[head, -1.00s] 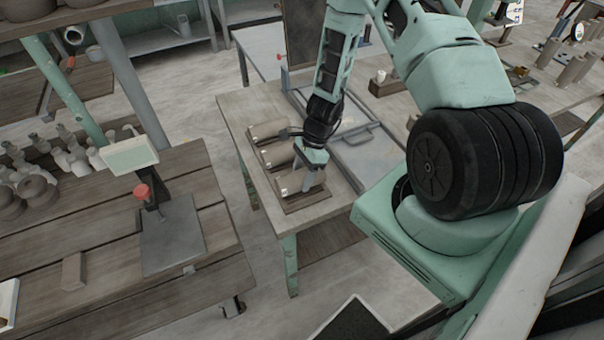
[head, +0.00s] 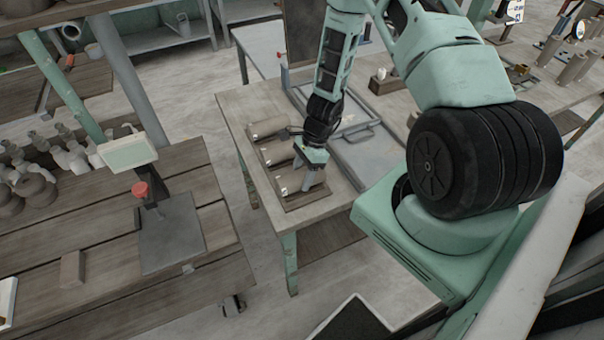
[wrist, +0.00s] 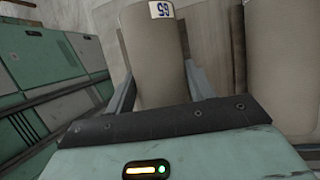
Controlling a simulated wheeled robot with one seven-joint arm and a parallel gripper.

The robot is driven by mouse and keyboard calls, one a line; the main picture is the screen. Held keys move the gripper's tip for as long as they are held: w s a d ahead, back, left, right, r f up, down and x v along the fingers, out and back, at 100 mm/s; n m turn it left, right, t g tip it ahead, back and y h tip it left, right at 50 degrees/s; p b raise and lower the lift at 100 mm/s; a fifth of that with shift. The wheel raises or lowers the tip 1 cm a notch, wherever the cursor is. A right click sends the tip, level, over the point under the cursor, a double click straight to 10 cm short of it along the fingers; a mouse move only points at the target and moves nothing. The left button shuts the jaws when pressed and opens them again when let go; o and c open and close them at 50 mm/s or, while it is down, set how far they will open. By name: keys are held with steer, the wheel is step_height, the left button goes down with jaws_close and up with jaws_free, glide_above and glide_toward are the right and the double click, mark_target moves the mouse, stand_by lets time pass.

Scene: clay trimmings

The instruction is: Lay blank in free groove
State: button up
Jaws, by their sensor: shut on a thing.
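My gripper (head: 303,184) is shut on a grey-brown clay blank (head: 289,183), the nearest of three in the head view. In the wrist view this blank (wrist: 155,65) sits between the two fingers and carries a small white label with blue digits. It lies at the front end of a brown grooved board (head: 317,197); whether it rests in its groove or hangs just above is hidden. Two more blanks, a middle one (head: 275,153) and a far one (head: 266,127), lie side by side behind it. A neighbouring blank (wrist: 280,60) shows at the right of the wrist view.
The board is on a wooden table (head: 238,110) with green legs. A grey tray (head: 362,160) lies right of the board. A bench (head: 100,258) with a small press-like stand (head: 150,205) and several pots is to the left, across a floor gap.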

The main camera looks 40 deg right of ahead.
steer(key=shift+f, duration=0.1)
steer(key=o, duration=1.5)
steer(key=shift+s, duration=0.1)
steer(key=shift+w+d+r, duration=0.3)
steer(key=shift+r, duration=0.05)
steer(key=b+v, duration=0.1)
steer(key=v, duration=0.4)
steer(key=b+v, duration=0.1)
steer(key=v, duration=0.5)
steer(key=b+v, duration=0.1)
steer(key=v, duration=0.4)
steer(key=shift+s+r, duration=0.4)
steer(key=shift+a, duration=0.15)
